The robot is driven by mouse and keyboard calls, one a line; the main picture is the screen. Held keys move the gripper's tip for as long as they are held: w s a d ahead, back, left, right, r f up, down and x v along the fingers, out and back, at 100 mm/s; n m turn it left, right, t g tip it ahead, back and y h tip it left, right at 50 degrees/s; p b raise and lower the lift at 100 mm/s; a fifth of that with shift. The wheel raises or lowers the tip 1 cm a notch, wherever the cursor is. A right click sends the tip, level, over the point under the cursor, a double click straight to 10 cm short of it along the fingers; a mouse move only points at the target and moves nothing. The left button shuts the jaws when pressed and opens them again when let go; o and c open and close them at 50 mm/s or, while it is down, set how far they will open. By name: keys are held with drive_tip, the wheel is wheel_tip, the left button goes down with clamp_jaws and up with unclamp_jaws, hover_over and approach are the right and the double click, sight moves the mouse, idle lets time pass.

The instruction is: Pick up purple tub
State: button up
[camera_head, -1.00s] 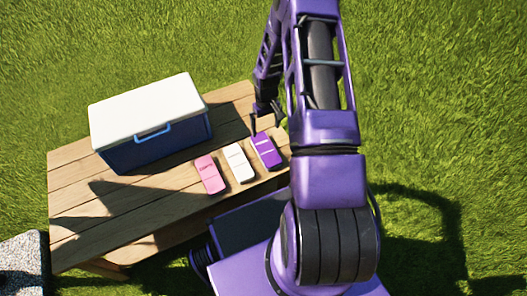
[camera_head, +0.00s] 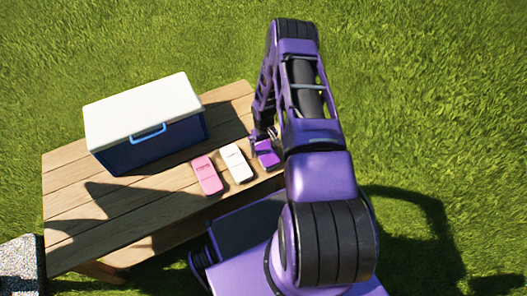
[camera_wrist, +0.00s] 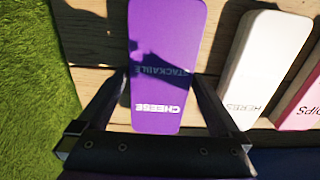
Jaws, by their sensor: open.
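The purple tub (camera_head: 267,154) lies on the wooden table at the right end of a row of tubs in the head view. In the wrist view the purple tub (camera_wrist: 163,60) fills the upper middle, with "STACKABLE" and "CHEESE" printed on it. My gripper (camera_wrist: 165,78) is open, with one finger to each side of the tub's near part in the wrist view. I cannot tell whether the fingers touch it. In the head view my gripper (camera_head: 263,137) is at the tub's far end, partly hidden by my arm.
A white tub (camera_head: 236,163) stands beside the purple one, then a pink tub (camera_head: 207,175). A blue cooler with a white lid (camera_head: 147,115) stands at the back left. The table's (camera_head: 90,215) front left is clear. Grass lies beyond the table edge.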

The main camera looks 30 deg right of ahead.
drive_tip(key=c, duration=1.4)
drive_tip(key=shift+r, duration=0.1)
